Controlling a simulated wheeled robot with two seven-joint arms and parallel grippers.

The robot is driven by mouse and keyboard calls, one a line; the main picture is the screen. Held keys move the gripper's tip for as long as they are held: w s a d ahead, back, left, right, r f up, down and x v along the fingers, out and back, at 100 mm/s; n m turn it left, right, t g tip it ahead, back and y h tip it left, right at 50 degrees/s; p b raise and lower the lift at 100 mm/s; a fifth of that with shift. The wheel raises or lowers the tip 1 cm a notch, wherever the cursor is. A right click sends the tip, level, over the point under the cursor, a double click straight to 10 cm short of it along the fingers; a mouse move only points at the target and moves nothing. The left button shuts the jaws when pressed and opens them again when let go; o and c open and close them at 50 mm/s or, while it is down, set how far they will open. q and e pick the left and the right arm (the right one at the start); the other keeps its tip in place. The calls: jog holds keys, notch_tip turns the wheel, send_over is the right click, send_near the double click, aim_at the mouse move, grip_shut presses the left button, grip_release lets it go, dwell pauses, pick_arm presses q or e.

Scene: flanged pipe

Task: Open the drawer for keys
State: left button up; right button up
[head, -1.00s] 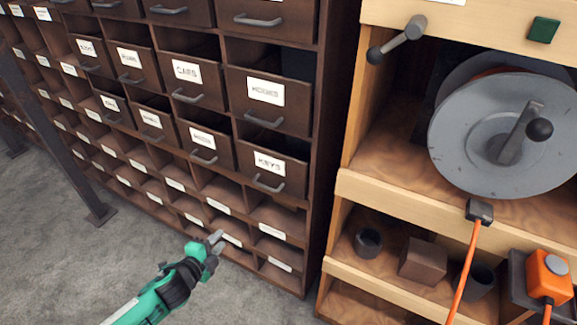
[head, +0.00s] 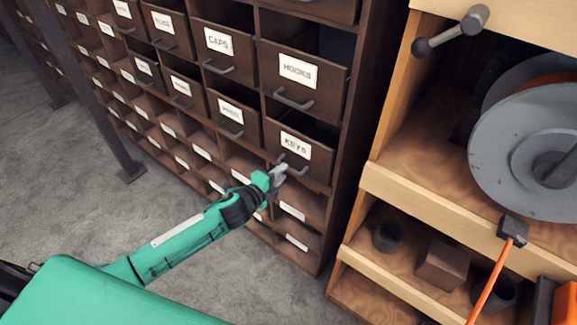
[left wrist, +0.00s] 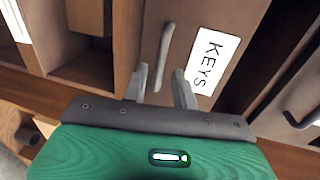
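The keys drawer (head: 316,171) is a dark wooden drawer with a white KEYS label, low in the right column of the drawer cabinet. A dark gap shows above its front. Its grey bar handle (head: 299,169) is partly behind my left gripper (head: 277,174). In the left wrist view the handle (left wrist: 165,46) lies just ahead of my left gripper (left wrist: 162,84), roughly in line with the space between its fingers. The fingers are apart and hold nothing. The KEYS label (left wrist: 211,60) is right of the handle there. My right gripper is not in view.
The hooks drawer (head: 315,100) is directly above, and open cubbies (head: 300,207) lie below. A light wooden shelf unit (head: 400,193) with a grey reel (head: 525,145) stands to the right. A dark post (head: 95,110) rises at the left. The floor in front is clear.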

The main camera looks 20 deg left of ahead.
pick_arm(q)
jog(key=shift+x, duration=2.25)
grip_shut()
